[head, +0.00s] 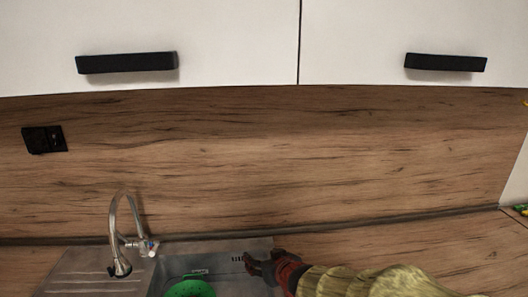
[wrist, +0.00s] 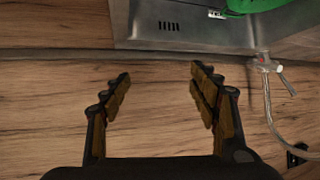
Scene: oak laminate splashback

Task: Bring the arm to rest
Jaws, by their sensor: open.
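My gripper (head: 256,265) shows in the head view at the bottom, over the right edge of the steel sink. My arm reaches in from the lower right. In the wrist view the two brown-padded fingers of my gripper (wrist: 160,82) stand wide apart with nothing between them. Behind them is bare wood surface, and the sink rim lies above them in the picture. I see no contact between the fingers and anything.
The sink (head: 233,277) holds a green item (head: 189,289), partly cut off. A tap (head: 115,235) stands at its left. White cabinets with black handles (head: 127,62) hang above the wood splashback (head: 290,150). A black socket (head: 44,139) is at left. Worktop right of the sink looks clear.

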